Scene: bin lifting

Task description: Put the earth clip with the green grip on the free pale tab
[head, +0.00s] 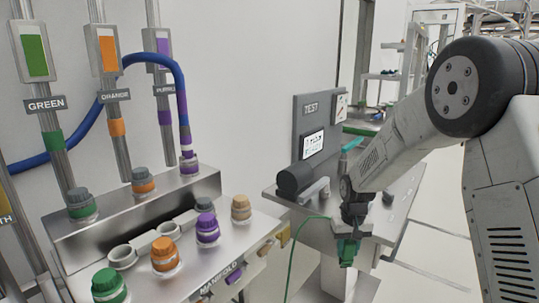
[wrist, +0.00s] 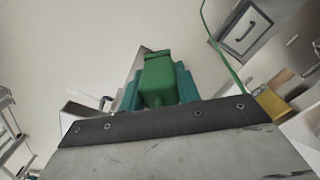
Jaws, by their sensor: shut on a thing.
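My gripper (head: 350,232) hangs beside the right end of the manifold, in front of the test stand. It is shut on the green-grip earth clip (head: 347,253), which points downward. The clip's green body (wrist: 159,80) fills the middle of the wrist view, with teal parts on both sides. A thin green cable (head: 292,252) loops left from near the clip and drops. Small tabs and clips line the manifold's front edge: a pale tan tab (head: 265,248), a yellow piece (head: 284,237) and a purple piece (head: 234,277). I cannot tell surely which pale tab is free. The clip is apart from them.
The steel manifold (head: 215,262) carries green, orange, purple and tan caps. A blue hose (head: 88,118) arches between the pipes behind. The test panel (head: 311,118) stands on a bench behind my gripper. Open floor (head: 425,245) lies right.

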